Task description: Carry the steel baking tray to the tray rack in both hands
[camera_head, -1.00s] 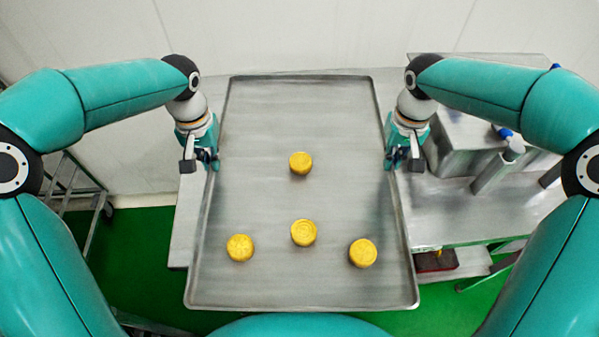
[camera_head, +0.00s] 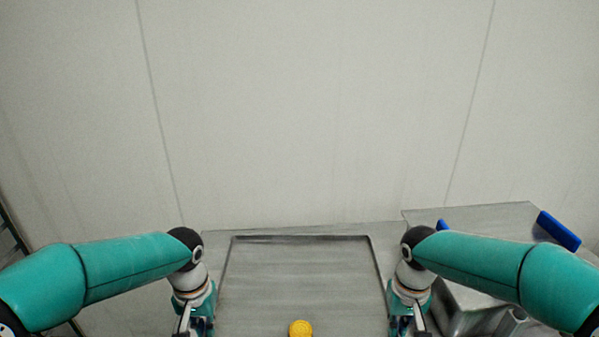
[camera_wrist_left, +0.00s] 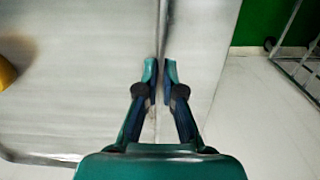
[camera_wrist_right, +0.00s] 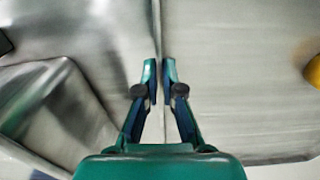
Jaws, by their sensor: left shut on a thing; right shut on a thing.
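The steel baking tray (camera_head: 300,275) is in the lower middle of the head view, with its near part cut off by the frame. One yellow round piece (camera_head: 300,328) shows on it at the bottom edge. My left gripper (camera_wrist_left: 160,72) is shut on the tray's left rim, which runs between its fingers in the left wrist view. My right gripper (camera_wrist_right: 160,72) is shut on the tray's right rim in the right wrist view. In the head view both fingertips are largely hidden at the bottom. The tray rack cannot be made out for certain.
A steel machine (camera_head: 475,305) with blue parts (camera_head: 558,231) stands right of the tray. A metal frame (camera_wrist_left: 300,52) stands on the floor beyond the tray's left side. A pale panel wall (camera_head: 320,120) fills the background.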

